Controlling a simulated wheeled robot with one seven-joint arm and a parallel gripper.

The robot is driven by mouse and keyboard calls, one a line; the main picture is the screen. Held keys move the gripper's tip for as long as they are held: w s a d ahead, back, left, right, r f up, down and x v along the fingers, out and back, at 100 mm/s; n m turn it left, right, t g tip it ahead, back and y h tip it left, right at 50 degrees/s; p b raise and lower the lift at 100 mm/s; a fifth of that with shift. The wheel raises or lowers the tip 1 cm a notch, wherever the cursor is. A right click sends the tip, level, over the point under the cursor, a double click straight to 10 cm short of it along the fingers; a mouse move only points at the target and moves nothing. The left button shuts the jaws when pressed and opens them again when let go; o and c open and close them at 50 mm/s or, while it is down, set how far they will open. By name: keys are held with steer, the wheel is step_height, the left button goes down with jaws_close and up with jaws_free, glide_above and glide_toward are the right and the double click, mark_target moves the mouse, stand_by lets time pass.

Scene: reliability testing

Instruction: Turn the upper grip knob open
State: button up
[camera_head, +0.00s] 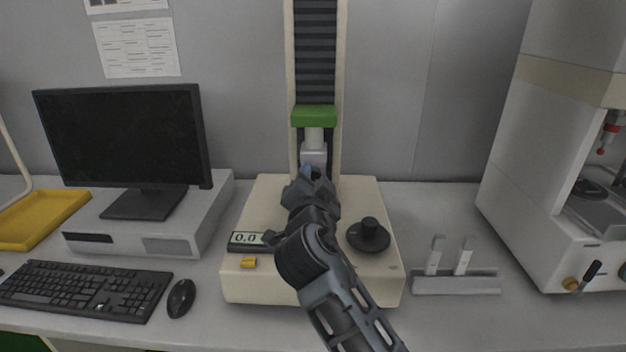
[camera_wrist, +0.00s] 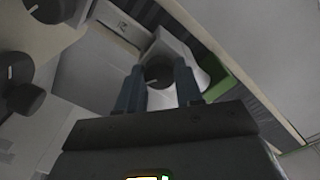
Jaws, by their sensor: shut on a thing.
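The upper grip (camera_head: 313,155) is a pale block hanging under the green crosshead (camera_head: 314,117) of the testing machine. Its dark round knob (camera_wrist: 158,72) shows in the wrist view, on the pale block. My gripper (camera_head: 311,176) is in front of the grip in the head view and hides the knob there. In the wrist view my gripper (camera_wrist: 159,78) has one finger on each side of the knob and is shut on it. The wrist view does not clearly show how far the knob is turned.
The machine base (camera_head: 250,287) carries a display (camera_head: 247,240) and a black dial (camera_head: 368,236). A monitor (camera_head: 127,140), keyboard (camera_head: 85,289) and mouse (camera_head: 181,297) stand left. A specimen rack (camera_head: 456,286) and a white instrument (camera_head: 520,190) stand right.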

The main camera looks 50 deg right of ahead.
steer(key=c, duration=0.4)
steer(key=shift+c, duration=0.2)
